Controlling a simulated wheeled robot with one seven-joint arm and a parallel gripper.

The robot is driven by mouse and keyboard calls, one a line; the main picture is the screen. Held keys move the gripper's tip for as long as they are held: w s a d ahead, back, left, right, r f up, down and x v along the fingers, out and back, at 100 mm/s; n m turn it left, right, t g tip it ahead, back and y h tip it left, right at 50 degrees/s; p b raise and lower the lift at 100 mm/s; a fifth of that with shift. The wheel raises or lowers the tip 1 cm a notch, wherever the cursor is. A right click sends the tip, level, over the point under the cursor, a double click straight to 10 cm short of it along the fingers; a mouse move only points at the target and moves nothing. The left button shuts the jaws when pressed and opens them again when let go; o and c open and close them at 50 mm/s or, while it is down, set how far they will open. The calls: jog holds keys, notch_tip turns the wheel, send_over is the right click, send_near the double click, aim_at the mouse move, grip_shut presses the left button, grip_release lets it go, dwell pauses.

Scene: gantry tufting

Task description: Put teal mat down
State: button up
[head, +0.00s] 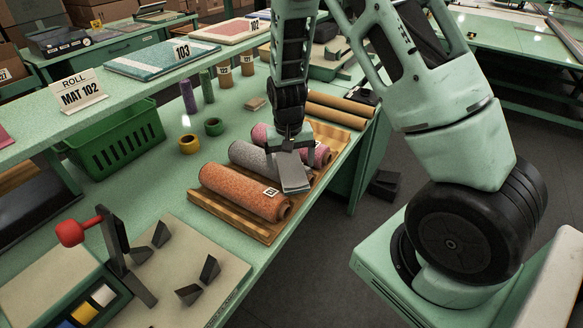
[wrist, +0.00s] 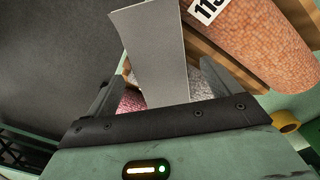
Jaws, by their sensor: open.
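My gripper (head: 290,152) is open, well away from the mat, over rolled mats on a wooden tray. In the wrist view my gripper's fingers (wrist: 168,78) stand apart. A flat grey plate (wrist: 155,55) shows between them; I cannot tell whether it is attached to the gripper. It also shows in the head view (head: 294,178).
An orange roll (head: 244,192), a grey roll (head: 252,158) and a pink roll lie on the wooden tray (head: 265,236). A green basket (head: 115,143), tape rings and upright spools stand nearby. A red-knobbed lever (head: 72,232) is at the front left.

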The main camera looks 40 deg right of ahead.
jog(key=shift+d+f, duration=0.1)
jog(key=shift+f, duration=0.8)
jog(key=c, duration=1.1)
jog(key=shift+c, duration=0.2)
